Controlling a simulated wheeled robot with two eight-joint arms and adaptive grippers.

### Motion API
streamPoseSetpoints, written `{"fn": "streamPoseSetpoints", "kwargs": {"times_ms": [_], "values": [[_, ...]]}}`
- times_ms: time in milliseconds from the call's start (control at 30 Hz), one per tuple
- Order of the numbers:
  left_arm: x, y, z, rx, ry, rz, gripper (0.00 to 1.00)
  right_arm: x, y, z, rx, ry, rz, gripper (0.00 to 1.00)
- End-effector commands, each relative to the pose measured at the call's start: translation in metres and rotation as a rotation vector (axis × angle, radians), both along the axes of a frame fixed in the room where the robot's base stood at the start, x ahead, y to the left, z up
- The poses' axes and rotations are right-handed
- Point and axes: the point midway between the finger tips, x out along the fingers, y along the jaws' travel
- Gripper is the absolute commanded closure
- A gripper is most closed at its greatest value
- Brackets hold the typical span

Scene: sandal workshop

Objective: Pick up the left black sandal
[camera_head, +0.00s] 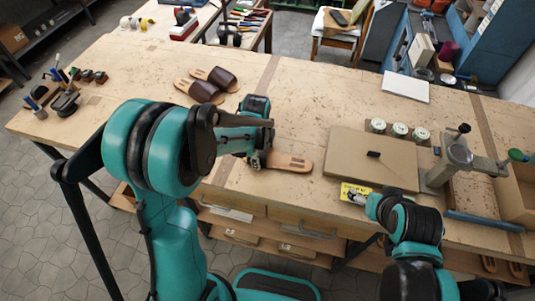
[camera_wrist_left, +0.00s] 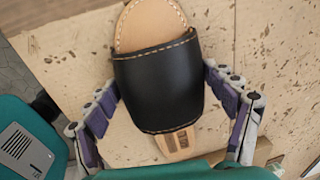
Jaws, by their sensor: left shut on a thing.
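The black sandal (camera_wrist_left: 158,85) has a black band over a tan sole with pale stitching. In the left wrist view it lies between the two fingers of my left gripper (camera_wrist_left: 172,100), which press on both sides of the band. In the head view its tan sole (camera_head: 290,163) sticks out to the right of my left gripper (camera_head: 257,160), which hides the band. The sandal is at or just above the bench top; I cannot tell which. My right arm comes in at the lower right, and its fingers are not clear.
The wooden bench (camera_head: 310,110) holds a pair of dark brown sandals (camera_head: 200,90) behind my left gripper. To the right are a flat brown board (camera_head: 350,145), several small tins (camera_head: 399,129) and a metal press (camera_head: 460,155). Tools (camera_head: 65,90) stand at the left.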

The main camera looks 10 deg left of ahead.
Motion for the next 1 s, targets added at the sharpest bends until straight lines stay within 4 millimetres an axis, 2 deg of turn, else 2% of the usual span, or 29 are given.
{"fn": "streamPoseSetpoints", "kwargs": {"times_ms": [167,333,700,833,1000], "values": [[0.000,0.000,0.013,0.000,0.000,0.000,0.64,0.000,0.000,0.004,0.000,0.000,0.000,0.26],[0.000,0.000,0.043,0.000,0.000,0.000,0.64,0.000,0.000,0.013,0.000,0.000,0.000,0.26],[-0.001,-0.083,0.090,0.000,-0.001,-0.006,0.64,0.000,0.000,0.025,0.000,0.000,0.000,0.26],[-0.001,-0.102,0.102,0.000,-0.001,-0.003,0.64,0.000,0.000,0.027,0.000,0.000,0.000,0.26],[-0.001,-0.115,0.109,0.000,-0.001,-0.001,0.64,0.000,0.000,0.028,0.000,0.000,0.000,0.26]]}}
